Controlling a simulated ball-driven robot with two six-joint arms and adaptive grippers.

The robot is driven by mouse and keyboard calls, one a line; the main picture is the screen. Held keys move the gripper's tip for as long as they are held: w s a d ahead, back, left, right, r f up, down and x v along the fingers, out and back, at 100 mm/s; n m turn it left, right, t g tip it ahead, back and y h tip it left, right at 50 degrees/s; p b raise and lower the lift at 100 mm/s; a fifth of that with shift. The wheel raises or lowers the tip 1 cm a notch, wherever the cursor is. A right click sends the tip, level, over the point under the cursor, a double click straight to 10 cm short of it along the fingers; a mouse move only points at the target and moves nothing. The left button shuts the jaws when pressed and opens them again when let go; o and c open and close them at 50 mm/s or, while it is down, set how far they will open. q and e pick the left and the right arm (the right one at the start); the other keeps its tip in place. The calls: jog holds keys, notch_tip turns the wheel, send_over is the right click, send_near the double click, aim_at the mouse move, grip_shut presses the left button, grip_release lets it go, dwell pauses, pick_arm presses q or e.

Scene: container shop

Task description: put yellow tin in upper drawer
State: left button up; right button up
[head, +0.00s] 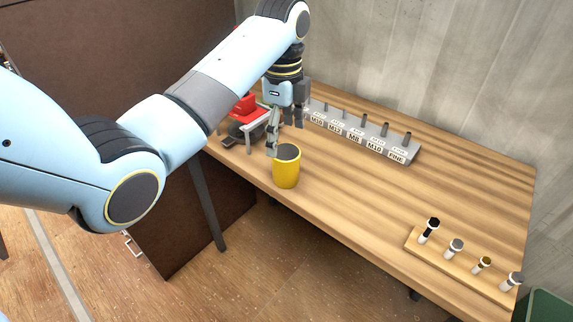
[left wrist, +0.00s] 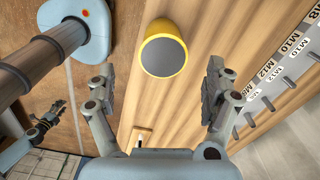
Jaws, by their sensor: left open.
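The yellow tin (head: 286,168) stands upright near the front edge of the wooden table, with a dark grey top. It also shows in the left wrist view (left wrist: 163,49), beyond the gap between my fingers. My left gripper (head: 284,135) is above and just behind the tin, pointing down. In the left wrist view my left gripper (left wrist: 160,88) is open, its two fingers wide apart with nothing between them. A dark brown cabinet side (head: 180,235) with a small handle (head: 132,245) shows below the table; I cannot tell which drawer it belongs to. My right gripper is not in the head view.
A grey labelled rack (head: 360,135) with several pegs stands along the table's back. A red item (head: 244,104) on a small stand is left of my gripper. A wooden strip (head: 460,265) with several small capped pieces lies at the front right. The table's middle is clear.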

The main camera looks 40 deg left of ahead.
aim_at(283, 153)
pick_arm(q)
notch_tip(283, 153, down, 5)
jog(key=shift+r, duration=0.1)
jog(key=f, duration=0.5)
jog(key=shift+w+f+p, duration=0.15)
jog(key=shift+w+p, duration=0.1)
jog(key=shift+p, duration=0.15)
jog(key=c, duration=1.4)
jog(key=shift+c, duration=1.1)
